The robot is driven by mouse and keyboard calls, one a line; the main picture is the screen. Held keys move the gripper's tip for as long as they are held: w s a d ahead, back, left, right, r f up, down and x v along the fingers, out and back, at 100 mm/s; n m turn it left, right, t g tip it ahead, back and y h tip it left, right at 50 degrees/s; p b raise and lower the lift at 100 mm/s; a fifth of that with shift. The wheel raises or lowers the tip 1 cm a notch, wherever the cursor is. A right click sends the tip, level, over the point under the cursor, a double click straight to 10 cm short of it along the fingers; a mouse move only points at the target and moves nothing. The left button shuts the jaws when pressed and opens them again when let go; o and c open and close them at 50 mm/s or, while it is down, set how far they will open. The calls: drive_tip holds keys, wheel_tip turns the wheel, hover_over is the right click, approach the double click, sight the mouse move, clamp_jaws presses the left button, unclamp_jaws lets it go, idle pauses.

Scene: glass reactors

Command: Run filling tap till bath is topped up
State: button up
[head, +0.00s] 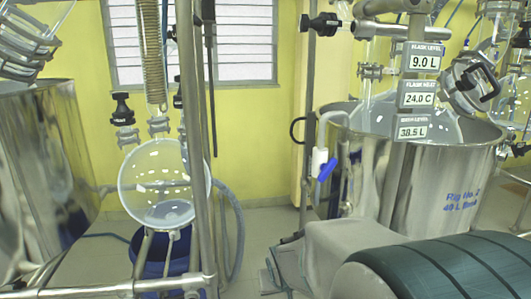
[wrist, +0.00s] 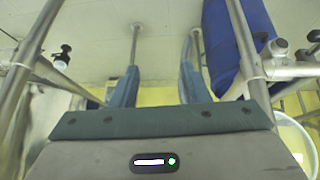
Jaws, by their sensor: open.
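The steel bath (head: 440,185), marked "Rig No. 2", stands at the right in the head view. A filling tap (head: 319,160) with a white body and a tilted blue handle (head: 327,170) is at its left rim, on a pale pipe that bends over the rim. I cannot tell whether water is flowing. The bath level sign (head: 411,128) reads 38.5 L. In the wrist view my gripper (wrist: 158,75) has its two blue fingers spread apart with nothing between them. My arm fills the lower right of the head view, below the tap. The tap is not recognisable in the wrist view.
Signs above give flask level 9.0 L (head: 424,57) and flask heat 24.0 C (head: 416,95). A round glass vessel (head: 163,180) hangs left of the tap above a blue bucket (head: 160,255). Metal posts (head: 200,130) stand between. Another steel bath (head: 45,180) is at the left.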

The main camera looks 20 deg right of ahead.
drive_tip(key=w+d+r+m+t+h+p, duration=0.1)
drive_tip(key=w+d+r+t+p, duration=0.1)
drive_tip(key=d+r+p, duration=0.15)
drive_tip(key=w+d+r+m+t+p, duration=0.1)
drive_tip(key=w+d+r+p, duration=0.15)
drive_tip(key=d, duration=0.25)
drive_tip(key=m+t+p, duration=0.4)
drive_tip(key=t+p, duration=0.5)
drive_tip(key=p, duration=0.3)
approach(330, 170)
drive_tip(key=shift+h, duration=0.3)
drive_tip(key=p+x, duration=0.3)
drive_tip(key=x, duration=0.6)
drive_tip(key=shift+w+p, duration=0.35)
drive_tip(key=shift+p, duration=0.05)
drive_tip(key=c, duration=0.9)
drive_tip(key=shift+o, duration=0.2)
drive_tip(key=shift+a, duration=0.2)
drive_tip(key=shift+d, duration=0.1)
